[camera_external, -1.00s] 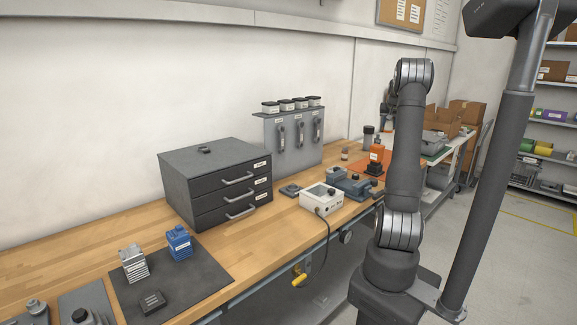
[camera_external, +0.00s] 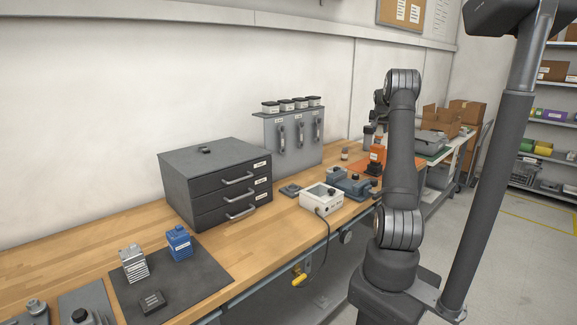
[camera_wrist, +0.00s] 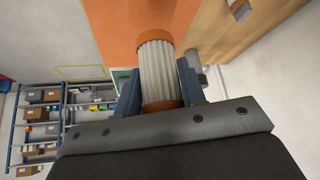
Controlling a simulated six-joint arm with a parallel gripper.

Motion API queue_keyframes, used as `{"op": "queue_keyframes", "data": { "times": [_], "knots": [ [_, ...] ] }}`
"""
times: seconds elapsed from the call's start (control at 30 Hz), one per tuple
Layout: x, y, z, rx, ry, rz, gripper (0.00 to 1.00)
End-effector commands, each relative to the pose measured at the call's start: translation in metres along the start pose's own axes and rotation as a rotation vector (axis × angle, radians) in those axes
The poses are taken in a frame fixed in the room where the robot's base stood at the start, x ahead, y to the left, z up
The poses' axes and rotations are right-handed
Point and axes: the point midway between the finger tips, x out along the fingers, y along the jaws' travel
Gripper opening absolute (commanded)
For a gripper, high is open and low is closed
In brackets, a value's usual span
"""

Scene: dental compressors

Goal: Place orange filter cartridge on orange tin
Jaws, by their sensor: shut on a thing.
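The orange filter cartridge (camera_wrist: 157,68), a white pleated cylinder with orange end caps, is held between the two fingers of my gripper (camera_wrist: 160,87) in the wrist view. My gripper is shut on it, over an orange mat (camera_wrist: 118,28). In the external view an orange container with a pale label (camera_external: 377,153), apparently the orange tin, stands on the bench at the far right, partly beside my arm. I cannot make out the cartridge in the external view, where my arm hides much of that area.
A grey drawer cabinet (camera_external: 215,180), a grey flowmeter panel (camera_external: 291,140) and a white control box (camera_external: 321,198) stand left of the orange area. A dark mat (camera_external: 205,285) holds a blue block (camera_external: 179,243). Cardboard boxes (camera_external: 465,112) are farther back.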

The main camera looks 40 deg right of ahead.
Motion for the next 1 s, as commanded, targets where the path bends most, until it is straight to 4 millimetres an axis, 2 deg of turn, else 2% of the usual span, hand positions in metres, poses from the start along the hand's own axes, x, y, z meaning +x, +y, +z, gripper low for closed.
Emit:
{"op": "queue_keyframes", "data": {
  "times": [0.33,0.7,0.73,0.8,0.83,1.0],
  "knots": [
    [0.033,-0.001,0.021,0.001,-0.001,0.001,0.12],
    [0.037,-0.001,0.024,0.001,0.000,0.000,0.12],
    [0.037,-0.001,0.024,0.001,0.000,0.000,0.41],
    [0.037,-0.001,0.023,0.001,0.000,0.000,0.54],
    [0.037,-0.001,0.023,0.001,0.000,0.000,0.59],
    [0.036,-0.001,0.023,0.000,0.000,0.000,0.59]
  ]
}}
